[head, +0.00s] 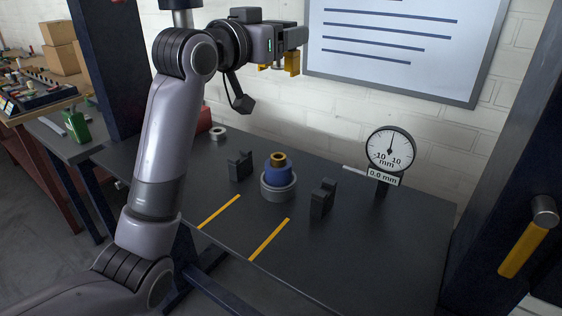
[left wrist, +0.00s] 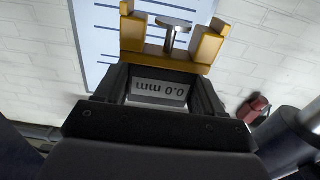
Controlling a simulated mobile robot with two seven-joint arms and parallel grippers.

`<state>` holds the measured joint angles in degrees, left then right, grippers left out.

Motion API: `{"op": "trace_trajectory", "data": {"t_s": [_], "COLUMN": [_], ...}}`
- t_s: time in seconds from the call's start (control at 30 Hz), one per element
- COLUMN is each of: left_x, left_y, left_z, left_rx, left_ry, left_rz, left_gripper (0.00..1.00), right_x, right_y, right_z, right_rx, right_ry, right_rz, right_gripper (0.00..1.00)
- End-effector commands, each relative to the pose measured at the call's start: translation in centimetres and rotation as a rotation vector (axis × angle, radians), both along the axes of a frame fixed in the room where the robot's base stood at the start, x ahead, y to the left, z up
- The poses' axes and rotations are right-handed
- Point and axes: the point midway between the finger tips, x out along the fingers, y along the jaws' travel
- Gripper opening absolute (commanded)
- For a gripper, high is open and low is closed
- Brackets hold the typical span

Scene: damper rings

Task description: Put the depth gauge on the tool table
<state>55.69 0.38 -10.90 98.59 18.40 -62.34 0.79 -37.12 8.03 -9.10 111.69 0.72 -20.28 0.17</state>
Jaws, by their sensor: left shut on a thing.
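My left gripper (head: 288,42) is raised high above the back of the dark table, in front of the wall. It is shut on the depth gauge (head: 291,63), which has a yellow bridge-shaped body and hangs clear of the table. In the left wrist view the gauge (left wrist: 170,50) shows its yellow ends, a metal disc on a stem, and a grey block reading 0.0 mm, upside down, between the fingers. Which table is the tool table is not marked; a grey-topped side table (head: 52,137) stands at the left. My right gripper is not in view.
The dark table (head: 370,250) carries a blue part with a brass-coloured top in a grey ring (head: 277,185), two black blocks (head: 322,198), a loose ring (head: 217,133) and a dial (head: 390,150). A green item (head: 77,126) sits on the side table. A dark post (head: 105,65) stands between the tables.

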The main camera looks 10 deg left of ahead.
Motion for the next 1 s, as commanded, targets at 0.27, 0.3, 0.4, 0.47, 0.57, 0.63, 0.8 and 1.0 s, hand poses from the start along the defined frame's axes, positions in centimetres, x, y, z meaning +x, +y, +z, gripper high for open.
{"op": "trace_trajectory", "data": {"t_s": [0.27, 0.3, 0.4, 0.47, 0.57, 0.63, 0.8, 1.0], "left_x": [0.0, 0.0, 0.0, 0.0, 0.0, 0.0, -0.1, -0.1], "left_y": [0.0, 0.0, 0.0, 0.0, 0.0, 0.0, 0.0, 0.0], "left_z": [-0.2, -0.6, -2.5, -4.0, -6.7, -8.6, -12.8, -15.4], "left_rx": [-0.002, -0.001, -0.001, -0.001, -0.002, -0.001, -0.002, -0.002], "left_ry": [-0.001, -0.001, 0.003, 0.004, 0.004, 0.005, 0.003, -0.002], "left_rz": [0.000, 0.000, 0.000, 0.000, 0.001, 0.001, 0.001, 0.000], "left_gripper": [0.26, 0.26, 0.26, 0.26, 0.26, 0.26, 0.26, 0.26], "right_x": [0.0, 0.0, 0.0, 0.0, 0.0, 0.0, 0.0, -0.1], "right_y": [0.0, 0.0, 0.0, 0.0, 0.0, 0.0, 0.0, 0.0], "right_z": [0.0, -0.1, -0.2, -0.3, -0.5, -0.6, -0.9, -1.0], "right_rx": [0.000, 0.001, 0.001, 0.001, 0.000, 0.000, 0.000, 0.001], "right_ry": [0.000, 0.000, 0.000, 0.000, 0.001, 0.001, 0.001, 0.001], "right_rz": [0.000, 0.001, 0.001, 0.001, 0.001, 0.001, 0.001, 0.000], "right_gripper": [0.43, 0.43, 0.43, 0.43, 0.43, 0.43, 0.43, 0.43]}}
